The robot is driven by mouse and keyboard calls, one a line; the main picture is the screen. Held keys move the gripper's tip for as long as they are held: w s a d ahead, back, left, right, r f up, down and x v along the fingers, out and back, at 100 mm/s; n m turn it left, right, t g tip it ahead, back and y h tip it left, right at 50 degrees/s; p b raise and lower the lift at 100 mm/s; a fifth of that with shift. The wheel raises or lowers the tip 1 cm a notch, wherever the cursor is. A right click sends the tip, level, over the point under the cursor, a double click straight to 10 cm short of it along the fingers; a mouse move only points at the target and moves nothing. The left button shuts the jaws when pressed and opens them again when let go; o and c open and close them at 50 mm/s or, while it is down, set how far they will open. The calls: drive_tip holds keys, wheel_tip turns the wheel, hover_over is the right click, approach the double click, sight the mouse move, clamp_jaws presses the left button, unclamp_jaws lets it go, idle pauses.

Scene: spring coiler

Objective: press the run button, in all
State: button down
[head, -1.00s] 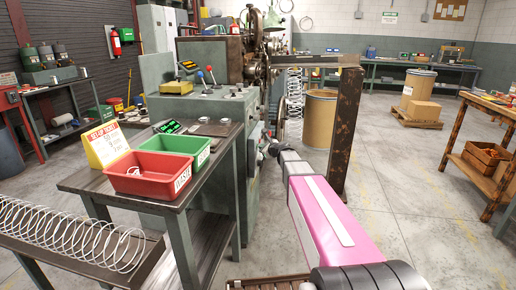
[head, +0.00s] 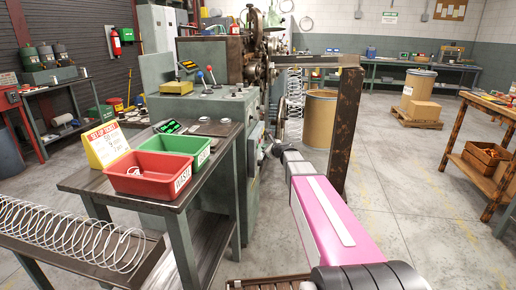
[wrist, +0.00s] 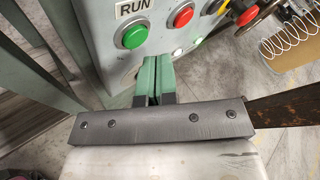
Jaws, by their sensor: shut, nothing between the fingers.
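The green run button (wrist: 133,35) sits under a RUN label (wrist: 134,8) on the grey panel in the wrist view. A red button (wrist: 183,15) is to its right. My gripper (wrist: 158,62) has its two green fingers together and empty. Its tips are close to the panel, below and between these two buttons in the picture, and do not cover the green one. I cannot tell if the tips touch the panel. In the head view the coiler (head: 244,187) stands at centre, with my arm reaching to its right side. The run button is hidden there.
A table in front of the coiler holds a red bin (head: 149,173), a green bin (head: 174,145) and a yellow sign (head: 105,144). A rusty post (head: 346,130) stands right beside my arm. A fiber drum (head: 320,120) is behind.

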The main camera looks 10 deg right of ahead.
drive_tip(key=shift+d, duration=0.1)
drive_tip(key=d, duration=0.1)
drive_tip(key=s+d, duration=0.1)
drive_tip(key=d, duration=0.2)
drive_tip(key=shift+s+d, duration=0.25)
drive_tip(key=shift+d, duration=0.05)
drive_tip(key=shift+s, duration=0.1)
idle(0.5)
drive_tip(key=s+a+f+n+g+h, duration=0.1)
drive_tip(key=s+a+f+n+g, duration=0.15)
drive_tip(key=s+f+n, duration=0.5)
drive_tip(key=s+a+f+n+g+h, duration=0.15)
drive_tip(key=s+n+g, duration=0.3)
drive_tip(key=s, duration=0.55)
drive_tip(key=s+a+f+n+g+h, duration=0.1)
drive_tip(key=s+f+n+g, duration=0.2)
drive_tip(key=s+f+n, duration=0.5)
drive_tip(key=s+d+n+g+h, duration=0.2)
drive_tip(key=s+d+n+h, duration=0.1)
drive_tip(key=s, duration=0.7)
drive_tip(key=shift+s+n+g, duration=0.25)
drive_tip(key=shift+n+g, duration=0.15)
drive_tip(key=shift+n, duration=0.5)
